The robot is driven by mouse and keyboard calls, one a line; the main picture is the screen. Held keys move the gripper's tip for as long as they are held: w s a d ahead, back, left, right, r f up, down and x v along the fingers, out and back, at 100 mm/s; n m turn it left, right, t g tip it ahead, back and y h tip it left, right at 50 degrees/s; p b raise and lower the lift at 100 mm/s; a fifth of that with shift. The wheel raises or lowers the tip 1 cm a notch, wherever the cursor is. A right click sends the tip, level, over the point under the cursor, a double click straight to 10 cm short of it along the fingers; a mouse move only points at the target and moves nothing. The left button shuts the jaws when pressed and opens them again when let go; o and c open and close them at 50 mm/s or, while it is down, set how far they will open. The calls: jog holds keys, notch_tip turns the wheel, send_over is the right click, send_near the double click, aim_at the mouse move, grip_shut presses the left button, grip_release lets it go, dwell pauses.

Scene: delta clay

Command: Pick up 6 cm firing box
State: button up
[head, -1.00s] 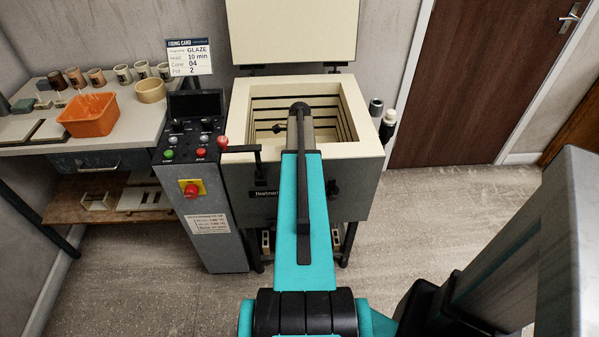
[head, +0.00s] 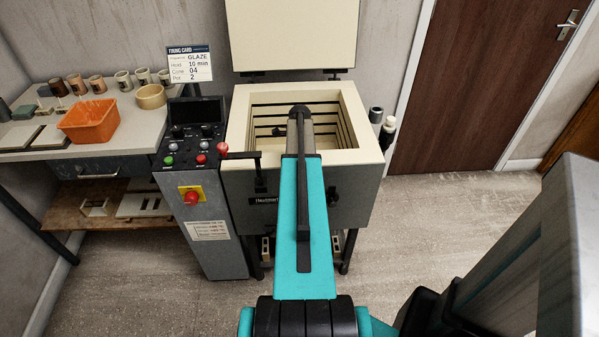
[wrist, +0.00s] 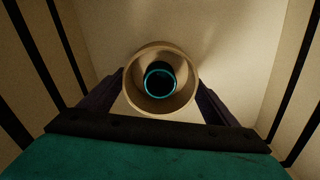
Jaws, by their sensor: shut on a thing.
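The firing box (wrist: 161,108) is a round beige tub, seen from above in the wrist view. It stands between the two dark fingers of my gripper (wrist: 161,77), which is shut on its sides. A small dark pot (wrist: 160,79) with a teal rim shows inside the box. The box and my gripper are down inside the kiln (head: 360,115). In the head view my arm covers them, and the fingers are not visible there. I cannot tell whether the box touches the kiln floor.
Kiln walls with dark grooves (wrist: 60,60) stand on both sides of my gripper. The kiln lid (head: 290,35) is raised. The control panel (head: 195,150) stands to the left. A bench holds an orange bin (head: 90,121), another beige tub (head: 151,96) and several cups.

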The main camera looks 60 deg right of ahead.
notch_tip(320, 180, up, 8)
jog(key=shift+r, duration=0.25)
dwell(0.8)
